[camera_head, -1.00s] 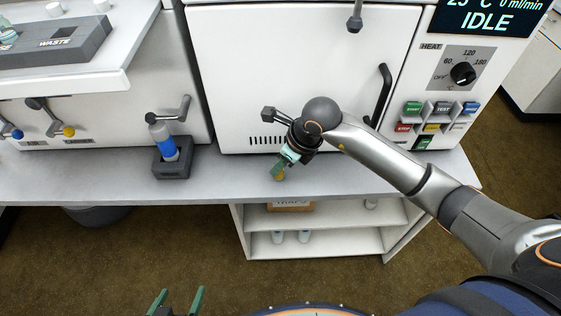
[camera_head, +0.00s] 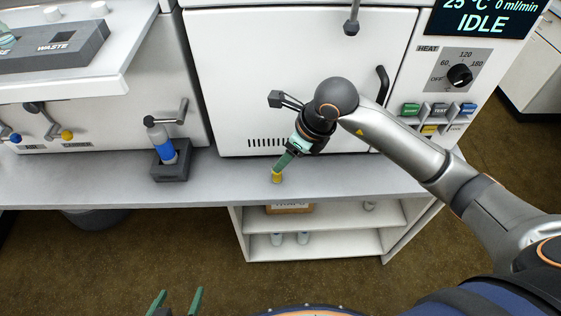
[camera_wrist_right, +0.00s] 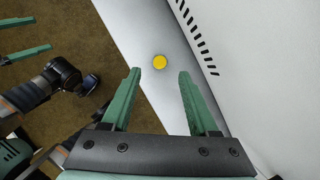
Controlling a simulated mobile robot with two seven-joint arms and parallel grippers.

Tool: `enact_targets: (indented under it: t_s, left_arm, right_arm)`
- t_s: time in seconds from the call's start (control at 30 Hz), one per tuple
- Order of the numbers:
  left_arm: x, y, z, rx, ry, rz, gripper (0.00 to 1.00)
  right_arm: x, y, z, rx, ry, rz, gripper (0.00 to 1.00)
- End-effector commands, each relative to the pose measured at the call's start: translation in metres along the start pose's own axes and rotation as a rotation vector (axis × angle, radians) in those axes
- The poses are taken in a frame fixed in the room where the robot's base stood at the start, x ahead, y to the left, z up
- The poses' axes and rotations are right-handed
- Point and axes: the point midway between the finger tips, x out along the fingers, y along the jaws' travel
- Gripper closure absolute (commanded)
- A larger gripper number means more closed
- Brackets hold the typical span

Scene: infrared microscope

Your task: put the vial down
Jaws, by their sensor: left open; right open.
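The vial (camera_head: 277,177) shows yellow and stands on the grey bench, close to its front edge. In the right wrist view it is a round yellow top (camera_wrist_right: 160,62), seen end-on just beyond the fingertips. My right gripper (camera_head: 285,161) is open just above and behind the vial; its fingers (camera_wrist_right: 160,72) show a gap, with nothing between them. Whether a fingertip still touches the vial is hard to tell in the head view. My left gripper (camera_head: 176,293) is open and empty at the bottom of the head view, well away from the bench.
A blue-labelled bottle (camera_head: 164,150) stands in a dark holder (camera_head: 171,174) left of the vial. The white oven door (camera_head: 270,70) rises behind it. Below the bench is an open shelf (camera_head: 330,248) with cups and a box. The bench between holder and vial is clear.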

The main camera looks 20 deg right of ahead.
Motion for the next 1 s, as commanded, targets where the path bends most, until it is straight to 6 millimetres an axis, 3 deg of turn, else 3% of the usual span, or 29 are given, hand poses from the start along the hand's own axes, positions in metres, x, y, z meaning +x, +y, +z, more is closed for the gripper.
enact_targets:
  t_s: [0.1, 0.33, 1.0]
  left_arm:
    - [0.000, -0.002, 0.002, -0.001, -0.004, -0.004, 0.02]
    - [0.000, -0.003, 0.004, -0.001, -0.009, -0.006, 0.02]
    - [-0.002, -0.001, 0.001, -0.002, -0.004, -0.003, 0.02]
  right_arm:
    - [-0.026, -0.001, 0.001, -0.002, -0.002, -0.005, 0.40]
    - [-0.056, 0.000, 0.000, 0.000, 0.000, -0.001, 0.40]
    - [-0.060, 0.006, 0.001, 0.002, -0.005, 0.027, 0.40]
